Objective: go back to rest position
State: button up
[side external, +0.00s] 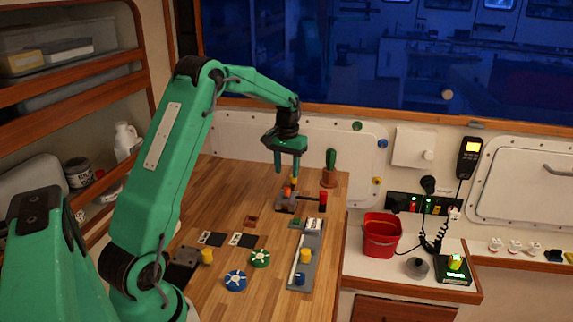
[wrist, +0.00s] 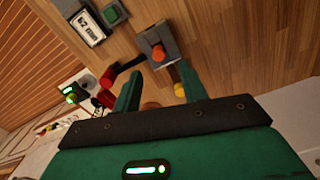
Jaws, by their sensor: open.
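My gripper (side external: 286,169) hangs from my green arm over the far part of the wooden bench (side external: 212,273), its fingers pointing down. In the wrist view its two green fingers (wrist: 159,88) stand apart with nothing held between them. Just past the fingertips is a small grey fixture (wrist: 170,48) with an orange-red knob (wrist: 158,53) on top. The fixture also shows below my gripper in the side view (side external: 284,206). A yellow piece (wrist: 180,90) sits close to one finger. I cannot tell whether they touch.
A red cylinder (side external: 323,200) and a green-topped peg (side external: 330,168) stand near the fixture. A red bucket (side external: 381,238) stands right. The bench's left rear is clear.

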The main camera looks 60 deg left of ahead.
jog(key=s+d+r+m+t, duration=0.1)
jog(key=s+d+r+m, duration=0.1)
jog(key=s+d+r, duration=0.45)
jog(key=s+d+r+m+t, duration=0.1)
jog(key=s+d+r+t, duration=0.15)
jog(key=d+r, duration=0.6)
jog(key=s+d+f+m+t, duration=0.1)
jog(key=s+d, duration=0.4)
jog(key=s, duration=0.2)
jog(key=s+d+f+m+t, duration=0.1)
jog(key=s+d+m, duration=0.1)
jog(key=s+d, duration=0.3)
jog(key=s, duration=0.3)
jog(key=shift+s+d, duration=0.15)
jog(key=shift+d, duration=0.2)
